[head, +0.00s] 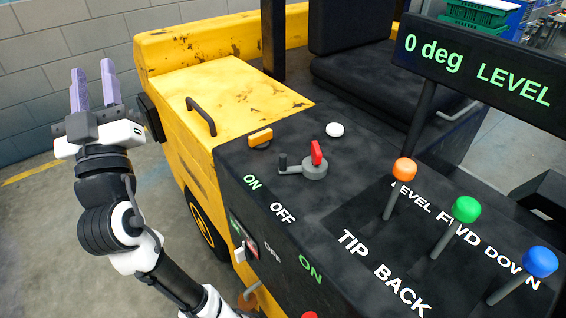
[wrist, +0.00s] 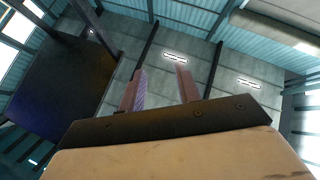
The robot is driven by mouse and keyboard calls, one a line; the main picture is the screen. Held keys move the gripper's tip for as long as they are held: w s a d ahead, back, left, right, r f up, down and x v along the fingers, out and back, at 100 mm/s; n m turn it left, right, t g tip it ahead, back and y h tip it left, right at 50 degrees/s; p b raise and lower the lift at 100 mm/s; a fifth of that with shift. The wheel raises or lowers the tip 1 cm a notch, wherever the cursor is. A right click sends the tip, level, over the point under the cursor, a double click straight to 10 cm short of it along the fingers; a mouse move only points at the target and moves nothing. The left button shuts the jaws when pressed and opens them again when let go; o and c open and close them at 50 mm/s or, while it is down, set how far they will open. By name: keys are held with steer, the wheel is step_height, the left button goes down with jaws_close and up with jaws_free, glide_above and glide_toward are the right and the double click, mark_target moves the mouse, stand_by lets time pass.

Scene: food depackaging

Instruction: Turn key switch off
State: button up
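The forklift's dark control panel (head: 350,190) fills the middle and right of the head view. On its top is a round grey base with a red upright handle (head: 316,153) and a grey lever pointing left. On the panel's front side is a small switch (head: 251,246) near ON and OFF lettering, partly seen at an angle. I cannot tell which of these is the key switch or how it is set. My gripper (head: 94,82) is open and empty, pointing up, left of the forklift and well apart from the panel. Its fingers also show in the wrist view (wrist: 162,88).
Orange (head: 404,169), green (head: 466,209) and blue (head: 540,261) knobbed levers stand at the right. A yellow hood (head: 230,98) with a black handle (head: 200,115) lies behind the panel. A LEVEL display (head: 480,68) rises at upper right. Open floor surrounds my gripper.

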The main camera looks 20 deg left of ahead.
steer(key=w+d+f+m+h+b, duration=0.1)
steer(key=w+d+f+m+h, duration=0.2)
steer(key=w+f+m+h, duration=0.5)
steer(key=m+g+h+b, duration=0.2)
steer(key=m+g+h, duration=0.65)
steer(key=h, duration=0.95)
glide_toward(280, 159)
steer(key=shift+m+t, duration=0.35)
steer(key=shift+m, duration=0.1)
steer(key=p+x, duration=0.1)
steer(key=x, duration=0.2)
steer(key=p+x, duration=0.1)
steer(key=x, duration=0.3)
steer(key=p+x, duration=0.1)
steer(key=x, duration=0.2)
steer(key=shift+w+d+f, duration=0.25)
steer(key=shift+d+f, duration=0.05)
steer(key=shift+f, duration=0.05)
jaws_close()
